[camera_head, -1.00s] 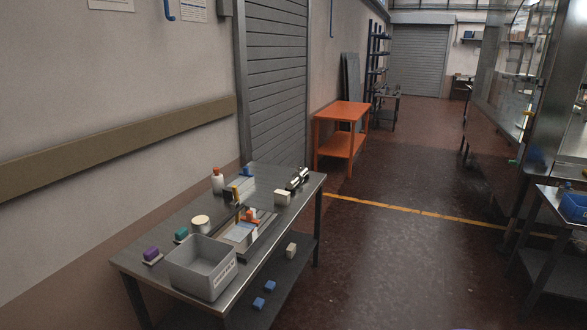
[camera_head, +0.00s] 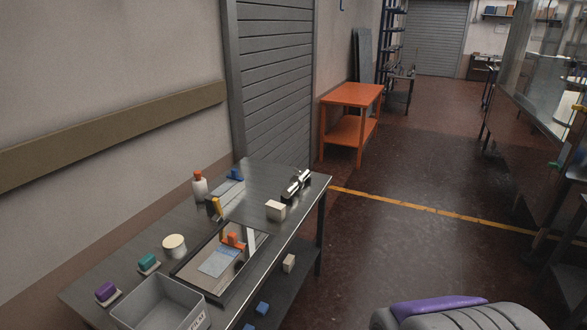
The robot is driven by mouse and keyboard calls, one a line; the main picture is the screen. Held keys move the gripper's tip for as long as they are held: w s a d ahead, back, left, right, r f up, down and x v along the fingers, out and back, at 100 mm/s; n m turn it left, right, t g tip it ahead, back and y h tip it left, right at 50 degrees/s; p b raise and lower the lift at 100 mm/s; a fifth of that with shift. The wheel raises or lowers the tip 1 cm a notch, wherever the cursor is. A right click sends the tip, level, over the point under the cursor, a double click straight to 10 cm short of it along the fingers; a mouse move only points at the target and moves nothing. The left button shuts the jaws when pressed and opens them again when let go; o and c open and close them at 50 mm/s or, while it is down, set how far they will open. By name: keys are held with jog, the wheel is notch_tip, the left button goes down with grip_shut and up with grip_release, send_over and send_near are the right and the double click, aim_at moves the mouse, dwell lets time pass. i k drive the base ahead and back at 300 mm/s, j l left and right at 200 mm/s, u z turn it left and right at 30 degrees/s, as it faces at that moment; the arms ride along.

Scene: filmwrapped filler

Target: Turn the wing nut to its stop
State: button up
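No wing nut can be made out for certain at this size. A small orange piece (camera_head: 233,239) stands in a dark-rimmed tray (camera_head: 187,282) on the metal table, beside a pale sheet (camera_head: 218,262) and an upright white strip (camera_head: 251,241). A dark and bright metal cylindrical fitting (camera_head: 296,186) lies at the table's far right corner. Either might carry the nut; I cannot tell. My gripper does not show. A grey rounded part with a purple band at the bottom right seems to be mine, well apart from the table.
The metal table (camera_head: 95,286) also bears a grey bin (camera_head: 155,300), a white box (camera_head: 275,210), a round tub (camera_head: 174,246), an orange-capped bottle (camera_head: 199,185), and purple (camera_head: 106,291) and teal (camera_head: 148,262) blocks. An orange table (camera_head: 350,95) stands beyond. The floor to the right is clear.

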aim_at(296, 182)
jog(key=i+l, duration=0.25)
jog(key=i, duration=0.15)
jog(key=i+l+z, duration=0.1)
jog(key=i+l, duration=0.15)
jog(key=i, duration=0.2)
jog(key=i+l, duration=0.2)
jog(key=i, duration=0.2)
